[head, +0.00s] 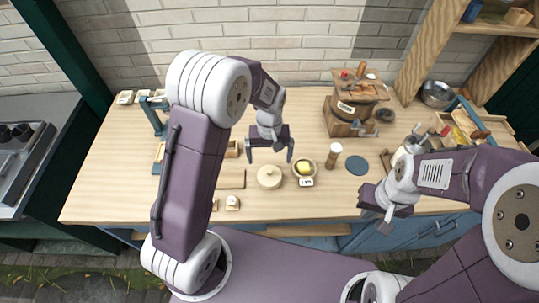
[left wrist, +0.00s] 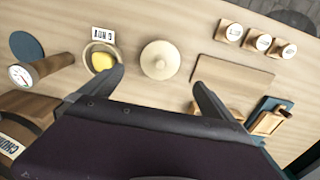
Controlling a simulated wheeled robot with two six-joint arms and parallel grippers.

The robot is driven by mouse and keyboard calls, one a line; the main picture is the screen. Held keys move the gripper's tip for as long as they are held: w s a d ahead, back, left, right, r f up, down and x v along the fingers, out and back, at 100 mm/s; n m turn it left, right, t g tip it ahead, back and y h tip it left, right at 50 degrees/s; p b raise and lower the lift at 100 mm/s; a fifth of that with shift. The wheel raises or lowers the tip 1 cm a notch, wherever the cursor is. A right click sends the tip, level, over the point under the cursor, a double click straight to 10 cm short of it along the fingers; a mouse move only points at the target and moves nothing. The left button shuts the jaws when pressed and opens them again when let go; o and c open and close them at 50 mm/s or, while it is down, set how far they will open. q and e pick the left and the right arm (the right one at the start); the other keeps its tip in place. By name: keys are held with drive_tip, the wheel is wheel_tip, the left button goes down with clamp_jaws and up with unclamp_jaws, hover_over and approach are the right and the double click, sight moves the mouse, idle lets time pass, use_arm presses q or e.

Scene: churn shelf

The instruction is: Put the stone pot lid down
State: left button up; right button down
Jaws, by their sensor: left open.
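The stone pot lid (head: 269,177), a round cream disc with a small knob, rests on the wooden table near the middle. It also shows in the left wrist view (left wrist: 160,60), apparently flat with its knob up. My left gripper (head: 271,158) is open and empty just behind and above the lid in the head view. In the left wrist view its fingers (left wrist: 157,78) are spread to either side with the lid beyond them, and no contact shows. My right gripper (head: 376,212) is over the table's front right edge, and its jaw opening is unclear.
A bowl with something yellow (head: 305,168) stands right of the lid, its label card in front. A wooden board (head: 231,179) lies left. A wooden-handled gauge (head: 333,155), blue disc (head: 357,165) and wooden churn (head: 357,95) are further right. Bare table lies in front of the lid.

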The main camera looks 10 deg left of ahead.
use_arm(q)
drive_tip(key=s+a+r+m, duration=0.1)
drive_tip(key=s+a, duration=0.2)
drive_tip(key=s, duration=0.3)
drive_tip(key=s+a+r+m+t, duration=0.1)
drive_tip(key=s+a+r+m, duration=0.1)
drive_tip(key=s, duration=0.5)
drive_tip(key=shift+a+r, duration=0.2)
drive_tip(key=shift+a, duration=0.2)
